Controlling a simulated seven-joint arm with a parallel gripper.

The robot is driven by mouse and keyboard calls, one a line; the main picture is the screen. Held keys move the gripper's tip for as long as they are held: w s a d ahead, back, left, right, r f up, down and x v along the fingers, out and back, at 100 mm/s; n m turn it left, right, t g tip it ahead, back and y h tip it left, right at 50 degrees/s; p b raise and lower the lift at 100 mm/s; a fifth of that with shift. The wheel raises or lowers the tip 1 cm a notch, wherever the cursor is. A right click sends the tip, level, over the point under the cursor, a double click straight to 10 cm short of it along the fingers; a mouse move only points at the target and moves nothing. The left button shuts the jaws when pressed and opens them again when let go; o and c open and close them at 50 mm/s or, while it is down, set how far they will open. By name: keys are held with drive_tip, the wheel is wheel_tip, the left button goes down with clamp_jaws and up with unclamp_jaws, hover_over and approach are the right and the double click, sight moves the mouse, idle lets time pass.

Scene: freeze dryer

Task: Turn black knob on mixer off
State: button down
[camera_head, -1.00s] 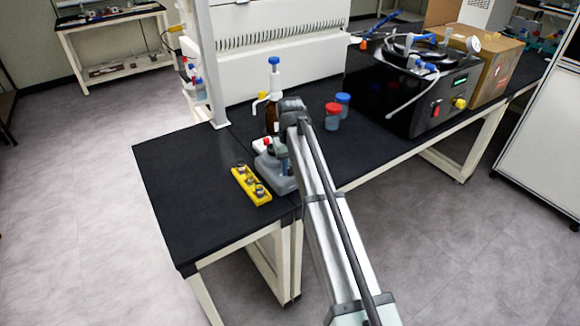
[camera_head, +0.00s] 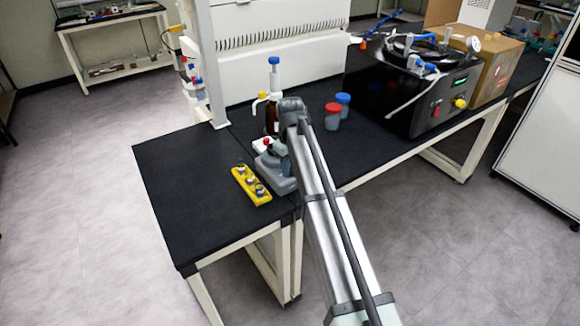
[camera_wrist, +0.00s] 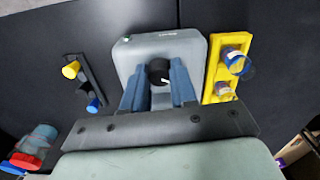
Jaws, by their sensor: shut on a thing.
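The mixer is a grey rounded unit, seen from above in the wrist view (camera_wrist: 190,47) and partly behind my arm in the head view (camera_head: 282,183). Its black knob (camera_wrist: 159,71) has a small white mark and sits in the middle of the wrist view. My gripper (camera_wrist: 160,76) is over the mixer with its two blue fingers on either side of the knob, shut on it. In the head view my arm hides the fingers and the knob.
A yellow rack (camera_head: 252,186) with several small vials stands close beside the mixer. A brown bottle with a blue cap (camera_head: 273,95) stands behind it. Red-capped (camera_head: 333,117) and blue-capped (camera_head: 343,104) jars are to the right. The black bench is clear at left.

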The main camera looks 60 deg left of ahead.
drive_tip(key=c, duration=0.9)
unclamp_jaws()
wheel_tip(320, 180, up, 14)
drive_tip(key=shift+f, duration=0.1)
idle(0.3)
